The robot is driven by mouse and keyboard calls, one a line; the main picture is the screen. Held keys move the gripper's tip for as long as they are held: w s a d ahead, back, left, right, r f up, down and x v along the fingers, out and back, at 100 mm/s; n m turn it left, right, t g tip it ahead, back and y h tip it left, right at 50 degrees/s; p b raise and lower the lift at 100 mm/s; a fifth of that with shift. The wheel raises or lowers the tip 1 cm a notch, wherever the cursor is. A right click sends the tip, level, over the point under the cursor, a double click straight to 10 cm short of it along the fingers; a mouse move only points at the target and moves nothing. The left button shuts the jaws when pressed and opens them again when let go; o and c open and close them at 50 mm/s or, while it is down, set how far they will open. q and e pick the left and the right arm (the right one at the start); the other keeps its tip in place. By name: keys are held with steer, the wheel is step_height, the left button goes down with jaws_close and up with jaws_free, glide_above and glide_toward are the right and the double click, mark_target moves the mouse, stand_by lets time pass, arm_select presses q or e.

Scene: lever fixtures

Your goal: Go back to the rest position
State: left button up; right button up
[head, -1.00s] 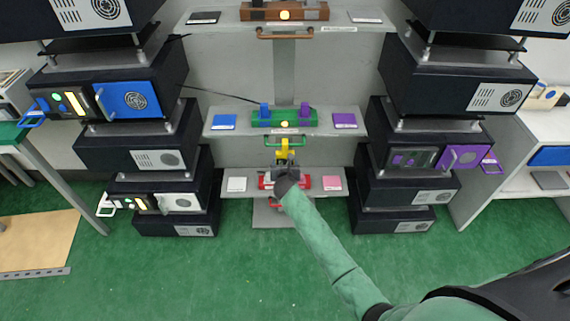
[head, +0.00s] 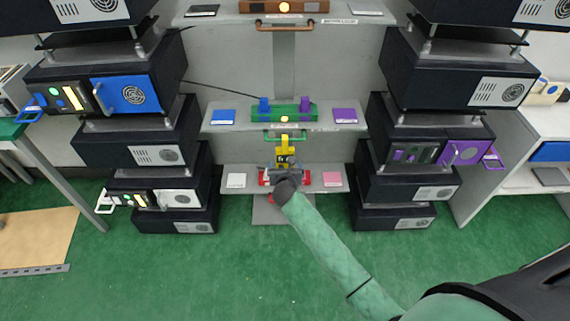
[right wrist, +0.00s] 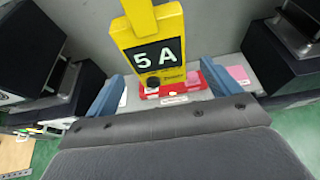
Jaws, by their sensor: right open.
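My right gripper (head: 282,172) is in front of the lower middle shelf, its arm coming in from the lower right. In the right wrist view its two blue-grey fingers (right wrist: 161,76) are spread apart. In the head view the yellow block (head: 285,151) hangs below a green handle (head: 285,138), just above the gripper. A red fixture (right wrist: 172,91) lies beyond it, partly hidden. My left gripper is not in view.
Above, a green fixture (head: 284,113) with blue and purple levers sits on the middle shelf (head: 240,128). Stacks of black boxes stand left (head: 140,145) and right (head: 452,85). The green floor (head: 190,280) in front is mostly clear.

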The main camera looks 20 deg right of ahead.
steer(key=shift+s+a+r, duration=0.2)
steer(key=shift+s, duration=0.4)
steer(key=s+f+m+g+y, duration=0.2)
steer(key=s+f+m+g, duration=0.4)
steer(key=s+f+m, duration=1.25)
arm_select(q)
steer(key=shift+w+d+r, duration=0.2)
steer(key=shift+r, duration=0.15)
arm_select(e)
steer(key=s+a+f+m+g, duration=0.1)
steer(key=s+f+m, duration=0.3)
steer(key=s, duration=0.5)
steer(key=s+a+f+m+g+y, duration=0.1)
steer(key=s+f+m, duration=0.3)
steer(key=s+f, duration=0.4)
steer(key=s+a+f+m+g+y, duration=0.1)
steer(key=s+f+m+g, duration=0.2)
steer(key=s+f, duration=0.4)
steer(key=s+m, duration=0.1)
steer(key=s, duration=0.3)
steer(key=shift+s+a+g, duration=0.15)
steer(key=shift+s+g, duration=0.1)
steer(key=shift+g, duration=0.05)
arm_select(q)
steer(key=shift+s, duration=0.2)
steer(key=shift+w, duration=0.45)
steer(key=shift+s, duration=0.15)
